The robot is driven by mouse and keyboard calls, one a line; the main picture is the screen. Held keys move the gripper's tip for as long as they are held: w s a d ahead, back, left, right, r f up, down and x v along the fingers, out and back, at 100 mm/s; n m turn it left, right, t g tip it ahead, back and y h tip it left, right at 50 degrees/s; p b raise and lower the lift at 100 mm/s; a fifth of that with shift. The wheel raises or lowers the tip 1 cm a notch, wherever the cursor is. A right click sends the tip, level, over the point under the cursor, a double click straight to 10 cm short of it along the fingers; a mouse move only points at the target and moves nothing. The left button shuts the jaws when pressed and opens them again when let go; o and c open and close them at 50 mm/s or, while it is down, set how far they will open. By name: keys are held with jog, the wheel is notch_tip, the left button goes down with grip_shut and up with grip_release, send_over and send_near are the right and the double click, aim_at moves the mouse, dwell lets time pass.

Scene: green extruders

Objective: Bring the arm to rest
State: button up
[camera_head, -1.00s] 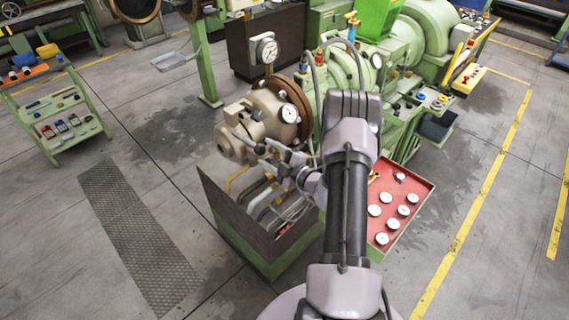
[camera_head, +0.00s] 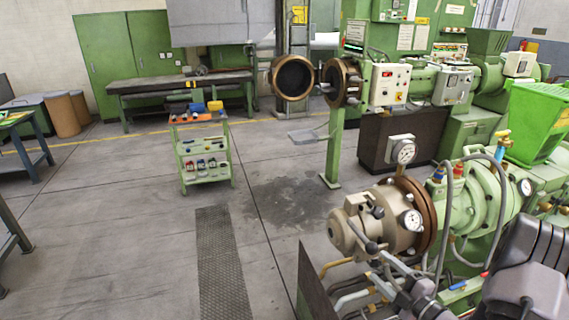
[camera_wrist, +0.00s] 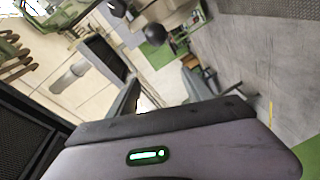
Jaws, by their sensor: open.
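My arm (camera_head: 530,280) shows at the lower right of the head view, as a dark and purple-grey link cut off by the frame's edge. My gripper (camera_head: 385,268) is just left of it, small and partly hidden, close to the beige end of the green extruder (camera_head: 385,225). I cannot tell whether it touches the machine. In the wrist view my gripper (camera_wrist: 165,80) is open, with dark fingers reaching up from the grey body with a green light. I see nothing held between them.
A green tool trolley (camera_head: 205,165) stands left of centre. A second extruder with a round open flange (camera_head: 293,78) is behind. A workbench (camera_head: 180,82) and green cabinets (camera_head: 85,50) line the back. Grey floor (camera_head: 110,230) is free at left, with a dark grate (camera_head: 222,260).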

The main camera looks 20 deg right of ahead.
jog(key=s+a+r+n+g+y+b, duration=0.15)
jog(key=a+n+g+y+b, duration=0.3)
jog(key=a+n, duration=0.8)
jog(key=s+a+r+n+g+y+b, duration=0.1)
jog(key=s+a+n+g+y+b, duration=0.3)
jog(key=a+n, duration=0.85)
jog(key=s+a+f+n+h+b, duration=0.1)
jog(key=s+a+n+h+b, duration=0.1)
jog(key=n, duration=0.7)
jog(key=s+a+f+n+g+h+b, duration=0.1)
jog(key=s+f+n+h+b, duration=0.1)
jog(key=s+n+h+b, duration=0.2)
jog(key=s+a+f+n+g+h+b, duration=0.1)
jog(key=s+n+b, duration=0.4)
jog(key=n, duration=0.8)
jog(key=s+a+h, duration=0.1)
jog(key=s+h, duration=0.1)
jog(key=s, duration=0.1)
jog(key=shift+a+f+n+h+b, duration=0.25)
jog(key=shift+a+n+h+b, duration=0.05)
jog(key=shift+a+h+b, duration=0.1)
